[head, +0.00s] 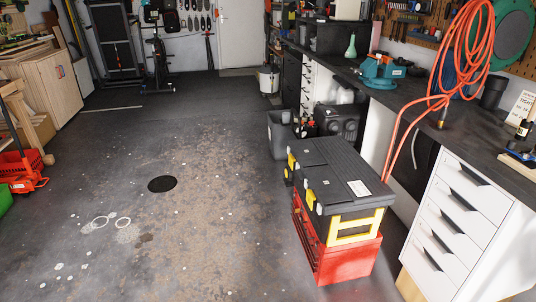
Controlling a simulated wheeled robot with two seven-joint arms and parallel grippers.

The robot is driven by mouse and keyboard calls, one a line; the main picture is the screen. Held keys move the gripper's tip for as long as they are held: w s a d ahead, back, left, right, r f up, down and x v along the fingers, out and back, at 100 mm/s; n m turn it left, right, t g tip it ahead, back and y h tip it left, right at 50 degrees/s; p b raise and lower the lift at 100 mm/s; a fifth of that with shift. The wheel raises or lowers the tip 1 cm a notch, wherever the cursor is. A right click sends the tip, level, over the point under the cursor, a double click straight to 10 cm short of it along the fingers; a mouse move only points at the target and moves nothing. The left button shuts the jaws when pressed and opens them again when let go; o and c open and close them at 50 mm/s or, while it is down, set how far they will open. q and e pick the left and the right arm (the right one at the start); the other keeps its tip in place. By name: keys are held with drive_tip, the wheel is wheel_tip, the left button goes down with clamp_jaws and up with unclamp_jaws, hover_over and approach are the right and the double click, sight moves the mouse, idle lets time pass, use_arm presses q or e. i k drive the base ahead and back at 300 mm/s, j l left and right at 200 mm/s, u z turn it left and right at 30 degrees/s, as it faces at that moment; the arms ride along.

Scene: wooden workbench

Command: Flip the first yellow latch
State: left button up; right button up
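A toolbox with a black lid (340,168) stands on a red box (345,266) to the right of the picture's middle. Two yellow latches show on the lid's left side, a far one (291,161) and a near one (311,196). They are small, and I cannot tell for sure whether they are open or closed. A yellow frame (356,229) is on the toolbox's near end. Neither of my grippers is in view.
A workbench with white drawers (455,222) runs along the right, close to the toolbox. An orange hose (440,100) hangs over it. A grey bin (280,133) stands behind the toolbox. The floor (190,235) to the left is open.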

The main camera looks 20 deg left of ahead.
sight(291, 159)
drive_tip(key=i+j, duration=0.1)
drive_tip(key=j, duration=0.3)
drive_tip(key=i+j, duration=0.1)
drive_tip(key=j, duration=0.35)
drive_tip(key=i+j, duration=0.1)
drive_tip(key=j, duration=0.3)
drive_tip(key=i+j, duration=0.1)
drive_tip(key=j, duration=0.3)
drive_tip(key=i+j+u, duration=0.35)
drive_tip(key=i, duration=0.3)
drive_tip(key=i+j+u, duration=0.35)
drive_tip(key=i, duration=0.3)
drive_tip(key=i+u, duration=0.3)
drive_tip(key=i, duration=0.4)
drive_tip(key=i+j+z, duration=0.1)
drive_tip(key=i+z, duration=0.25)
drive_tip(key=i+j+z, duration=0.25)
drive_tip(key=i+z, duration=0.15)
drive_tip(key=i+j+z, duration=0.15)
drive_tip(key=z, duration=0.25)
drive_tip(key=i+j+z, duration=0.2)
drive_tip(key=z, duration=0.15)
drive_tip(key=i+j+z, duration=0.2)
drive_tip(key=z, duration=0.2)
drive_tip(key=i+j+z, duration=0.1)
drive_tip(key=j+z, duration=0.25)
drive_tip(key=i+j+z, duration=0.1)
drive_tip(key=j+z, duration=0.7)
drive_tip(key=j, duration=0.2)
